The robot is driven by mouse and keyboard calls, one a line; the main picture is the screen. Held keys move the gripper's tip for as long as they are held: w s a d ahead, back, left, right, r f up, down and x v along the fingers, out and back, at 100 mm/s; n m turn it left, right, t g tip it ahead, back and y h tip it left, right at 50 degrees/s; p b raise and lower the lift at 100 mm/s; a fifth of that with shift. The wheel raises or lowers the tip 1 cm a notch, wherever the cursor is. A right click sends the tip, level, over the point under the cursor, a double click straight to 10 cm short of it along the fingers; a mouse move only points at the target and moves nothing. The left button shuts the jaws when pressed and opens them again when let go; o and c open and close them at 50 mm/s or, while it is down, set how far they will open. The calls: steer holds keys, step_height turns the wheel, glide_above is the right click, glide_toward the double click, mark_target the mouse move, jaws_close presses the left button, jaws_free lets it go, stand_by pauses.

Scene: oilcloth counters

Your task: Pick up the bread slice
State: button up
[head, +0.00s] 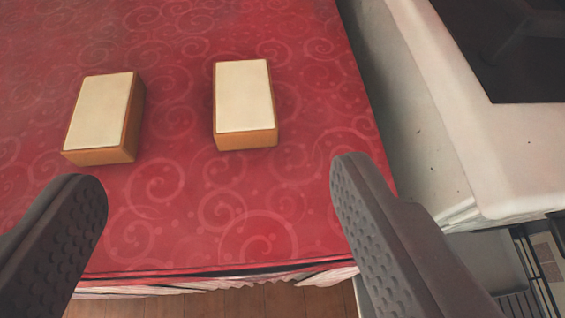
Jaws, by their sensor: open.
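Two bread slices lie on a red patterned counter (270,220). Both are thick blocks with pale cream tops and orange-brown sides. The left bread slice (99,113) is slightly tilted in the picture, and the right bread slice (243,97) is nearly straight. They lie apart from each other. My gripper (218,180) is open, with one grey textured finger at the lower left and the other at the lower right. Nothing is between the fingertips but a view of the counter. Both slices appear beyond the fingertips, and neither finger visibly touches them.
The counter's front edge (215,272) has a pale fringe, with wooden floor (225,300) below. A white counter (480,130) with a black top panel (520,50) stands at the right, across a narrow gap. An open rack (530,275) shows at the lower right.

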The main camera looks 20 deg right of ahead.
step_height(320, 180, down, 2)
steer(key=f, duration=0.1)
steer(key=b, duration=0.2)
glide_toward(243, 96)
steer(key=x, duration=0.5)
steer(key=shift+s+d, duration=0.1)
steer(key=shift+b+x, duration=0.4)
steer(key=shift+x, duration=1.65)
steer(key=c, duration=1.1)
